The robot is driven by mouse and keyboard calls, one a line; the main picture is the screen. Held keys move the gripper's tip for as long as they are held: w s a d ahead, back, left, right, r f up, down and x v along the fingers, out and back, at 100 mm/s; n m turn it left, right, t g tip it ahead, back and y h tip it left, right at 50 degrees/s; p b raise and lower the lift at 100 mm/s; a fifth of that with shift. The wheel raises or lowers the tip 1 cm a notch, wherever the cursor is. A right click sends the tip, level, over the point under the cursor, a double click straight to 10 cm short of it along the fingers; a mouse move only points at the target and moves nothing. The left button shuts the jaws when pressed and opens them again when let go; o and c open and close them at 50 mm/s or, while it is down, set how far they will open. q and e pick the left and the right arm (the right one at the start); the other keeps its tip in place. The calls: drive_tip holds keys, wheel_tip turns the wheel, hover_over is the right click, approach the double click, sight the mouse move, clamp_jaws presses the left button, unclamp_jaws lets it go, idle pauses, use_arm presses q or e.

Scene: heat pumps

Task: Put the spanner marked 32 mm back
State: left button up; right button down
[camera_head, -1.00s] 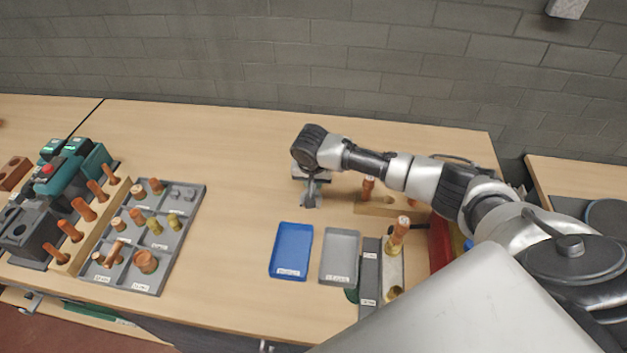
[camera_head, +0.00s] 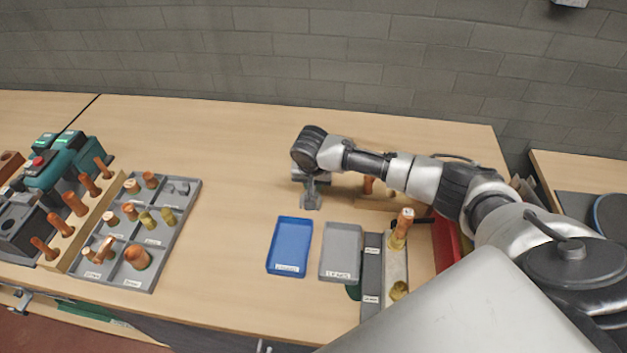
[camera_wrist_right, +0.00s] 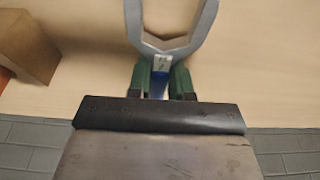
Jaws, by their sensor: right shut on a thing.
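A grey metal spanner (camera_wrist_right: 165,48) with a wide open jaw is in the right wrist view. A small white label is on its neck, its writing too small to read. My right gripper (camera_wrist_right: 163,84), with green fingers, is shut on the spanner's shank just behind the jaw. In the head view my right gripper (camera_head: 311,184) points down over the clear middle of the bench, behind the blue tray. The spanner shows only as a small grey piece under it. The rest of the spanner is hidden. My left gripper is not in view.
A blue tray (camera_head: 290,247) and a grey tray (camera_head: 341,252) stand in front. A dark grey labelled strip (camera_head: 371,278) is right of them. A compartment tray (camera_head: 187,212) with copper and brass fittings is at left. A brown block (camera_wrist_right: 28,45) shows in the wrist view.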

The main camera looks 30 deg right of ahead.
drive_tip(key=shift+s+f, duration=0.1)
drive_tip(key=shift+f, duration=0.3)
